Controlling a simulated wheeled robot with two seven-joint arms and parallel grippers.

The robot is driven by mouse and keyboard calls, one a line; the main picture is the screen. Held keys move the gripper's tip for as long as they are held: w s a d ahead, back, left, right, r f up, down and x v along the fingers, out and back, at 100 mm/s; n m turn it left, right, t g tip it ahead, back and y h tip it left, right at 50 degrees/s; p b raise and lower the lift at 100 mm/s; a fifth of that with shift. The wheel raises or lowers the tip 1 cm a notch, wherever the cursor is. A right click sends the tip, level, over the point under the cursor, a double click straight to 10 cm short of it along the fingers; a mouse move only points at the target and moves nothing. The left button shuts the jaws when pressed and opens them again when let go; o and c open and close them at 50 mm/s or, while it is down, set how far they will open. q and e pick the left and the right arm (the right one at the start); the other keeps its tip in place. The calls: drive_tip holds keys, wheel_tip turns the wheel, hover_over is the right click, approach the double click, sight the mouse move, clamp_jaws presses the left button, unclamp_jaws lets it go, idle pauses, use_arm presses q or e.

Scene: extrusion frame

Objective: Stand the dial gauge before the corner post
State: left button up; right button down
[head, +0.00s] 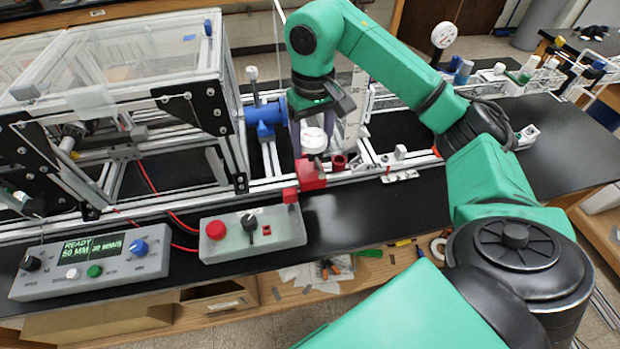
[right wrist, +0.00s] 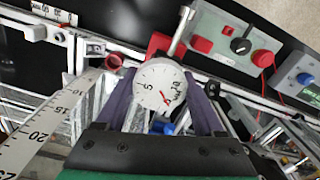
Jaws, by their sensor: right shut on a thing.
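The dial gauge has a round white face (head: 314,141) and a red block base (head: 311,174). My right gripper (head: 316,128) is shut on the gauge, with a finger on each side of the dial. In the right wrist view the white dial (right wrist: 160,87) sits between the purple fingers, with its silver stem and red base beyond it. The gauge is over the front rail; whether its base touches anything I cannot tell. The framed enclosure's near right corner post (head: 230,123) stands left of the gauge, beside a black bracket. My left gripper is not in view.
A blue clamp-like part (head: 266,116) is between the post and the gauge. A ruler plate (head: 356,103) and a red cup (head: 339,162) are close on the right. A grey switch box (head: 252,235) and display box (head: 92,262) lie in front.

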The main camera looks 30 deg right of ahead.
sight(313, 169)
wheel_tip(313, 169, down, 5)
drive_tip(key=shift+s+r, duration=0.1)
drive_tip(key=shift+s, duration=0.05)
drive_tip(key=shift+f, duration=0.75)
wheel_tip(313, 169, down, 3)
drive_tip(key=shift+r+p, duration=0.1)
drive_tip(key=shift+p, duration=0.55)
drive_tip(key=shift+f, duration=0.5)
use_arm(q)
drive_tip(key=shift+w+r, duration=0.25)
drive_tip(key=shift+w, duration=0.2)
use_arm(e)
unclamp_jaws()
